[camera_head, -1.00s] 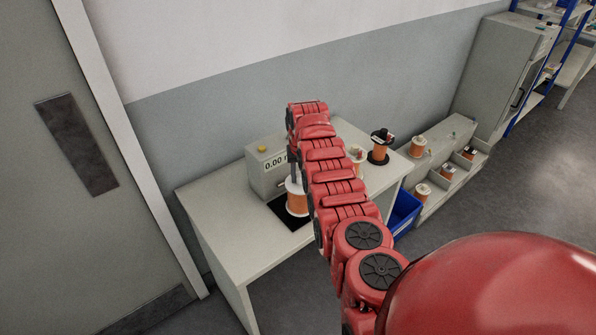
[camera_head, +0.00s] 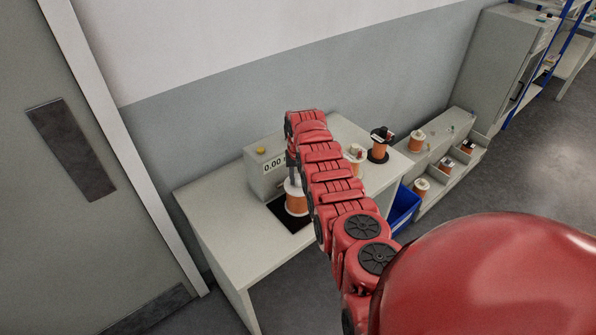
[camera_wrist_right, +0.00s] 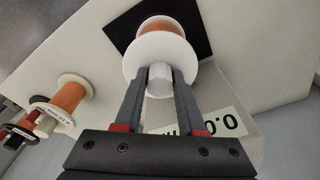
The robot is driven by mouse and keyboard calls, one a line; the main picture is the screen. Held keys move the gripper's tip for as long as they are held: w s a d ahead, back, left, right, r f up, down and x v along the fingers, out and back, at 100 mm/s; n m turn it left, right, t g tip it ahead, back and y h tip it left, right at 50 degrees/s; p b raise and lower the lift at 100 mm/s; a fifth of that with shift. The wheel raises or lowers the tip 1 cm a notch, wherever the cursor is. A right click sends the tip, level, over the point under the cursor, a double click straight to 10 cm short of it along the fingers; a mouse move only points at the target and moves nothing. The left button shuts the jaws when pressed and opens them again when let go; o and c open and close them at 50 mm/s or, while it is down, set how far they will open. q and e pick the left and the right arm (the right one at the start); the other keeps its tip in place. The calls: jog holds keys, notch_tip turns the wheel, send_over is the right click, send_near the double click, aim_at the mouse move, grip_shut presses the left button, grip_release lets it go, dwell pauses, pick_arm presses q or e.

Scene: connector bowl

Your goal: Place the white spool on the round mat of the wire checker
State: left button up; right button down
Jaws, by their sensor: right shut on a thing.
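The white spool (camera_head: 296,199) with orange wire stands upright at the dark mat in the head view. It also shows in the right wrist view (camera_wrist_right: 156,56), its white flange facing the camera. My right gripper (camera_wrist_right: 160,78) is shut on the spool's white hub end. The mat (camera_head: 281,212) looks black and square-cornered, not round, and lies in front of the grey wire checker (camera_head: 258,182), whose display reads 0.00. I cannot tell whether the spool touches the mat. My right arm hides part of the checker and table. My left gripper is out of view.
A white spool (camera_head: 355,157) and a black spool (camera_head: 379,148) stand farther right on the table (camera_head: 225,225). A blue bin (camera_head: 402,210) stands beside the table. A grey stepped rack (camera_head: 446,150) with several spools is beyond. The table's front left is clear.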

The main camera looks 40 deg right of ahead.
jog(key=shift+w+d, duration=0.1)
jog(key=shift+w, duration=0.1)
jog(key=c, duration=0.9)
grip_release()
jog(key=o, duration=0.4)
jog(key=shift+s+r, duration=0.1)
jog(key=shift+s, duration=0.1)
jog(key=shift+w, duration=0.1)
